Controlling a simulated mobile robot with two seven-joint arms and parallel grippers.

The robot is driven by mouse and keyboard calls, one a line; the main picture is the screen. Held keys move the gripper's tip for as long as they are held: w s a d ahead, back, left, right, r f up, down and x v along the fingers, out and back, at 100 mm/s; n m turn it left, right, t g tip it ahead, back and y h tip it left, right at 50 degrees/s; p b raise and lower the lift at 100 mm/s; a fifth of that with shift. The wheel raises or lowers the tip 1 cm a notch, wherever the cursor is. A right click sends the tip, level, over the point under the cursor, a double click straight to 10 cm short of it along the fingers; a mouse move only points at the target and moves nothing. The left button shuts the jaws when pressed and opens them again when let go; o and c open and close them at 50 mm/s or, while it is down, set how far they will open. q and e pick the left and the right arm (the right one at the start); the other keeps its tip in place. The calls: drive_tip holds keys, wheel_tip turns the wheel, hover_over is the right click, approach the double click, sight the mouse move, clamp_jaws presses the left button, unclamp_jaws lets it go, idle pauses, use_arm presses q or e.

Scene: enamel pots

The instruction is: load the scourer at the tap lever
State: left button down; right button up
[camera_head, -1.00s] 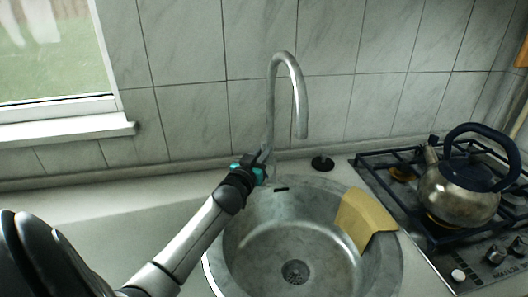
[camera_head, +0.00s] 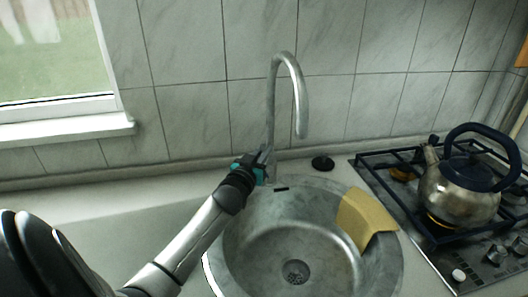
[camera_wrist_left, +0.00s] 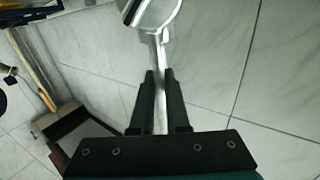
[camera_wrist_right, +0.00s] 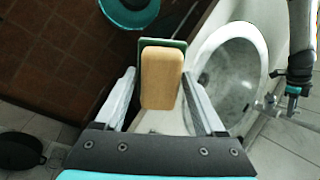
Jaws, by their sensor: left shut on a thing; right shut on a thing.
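The tap (camera_head: 289,85) rises at the back of the round sink (camera_head: 215,262). My left gripper (camera_head: 266,160) is at the base of the tap, by its lever. In the left wrist view the fingers (camera_wrist_left: 159,78) are shut on the thin metal tap lever (camera_wrist_left: 160,98). The scourer (camera_wrist_right: 161,80), a tan sponge block with a green layer at its far end, is held in my right gripper (camera_wrist_right: 163,82), which is shut on it. The right gripper is outside the head view. The sink (camera_wrist_right: 232,68) lies to its right in the right wrist view.
A yellow cloth (camera_head: 364,218) hangs over the sink's right rim. A black plug (camera_head: 322,163) lies behind the sink. A kettle (camera_head: 459,188) stands on the hob at right. A teal round container (camera_wrist_right: 130,10) is on the brown floor. The counter left of the sink is clear.

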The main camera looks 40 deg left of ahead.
use_arm(q)
drive_tip(key=shift+s+d+f+t+b, duration=0.1)
drive_tip(key=shift+s+f+t+b, duration=0.2)
drive_tip(key=shift+b, duration=0.65)
use_arm(e)
wheel_tip(320, 180, down, 2)
drive_tip(key=shift+f, duration=0.1)
use_arm(q)
drive_tip(key=shift+s+r+t+b, duration=0.15)
drive_tip(key=shift+t+b, duration=0.15)
drive_tip(key=shift+b, duration=0.1)
use_arm(e)
drive_tip(key=shift+f, duration=0.35)
use_arm(q)
drive_tip(key=shift+r, duration=0.1)
use_arm(e)
drive_tip(key=shift+r, duration=0.1)
use_arm(q)
drive_tip(key=c, duration=0.9)
unclamp_jaws()
drive_tip(key=p+v, duration=0.2)
drive_tip(key=v, duration=1)
use_arm(e)
drive_tip(key=shift+r, duration=0.85)
use_arm(q)
drive_tip(key=shift+d, duration=0.1)
use_arm(e)
drive_tip(key=shift+r, duration=0.1)
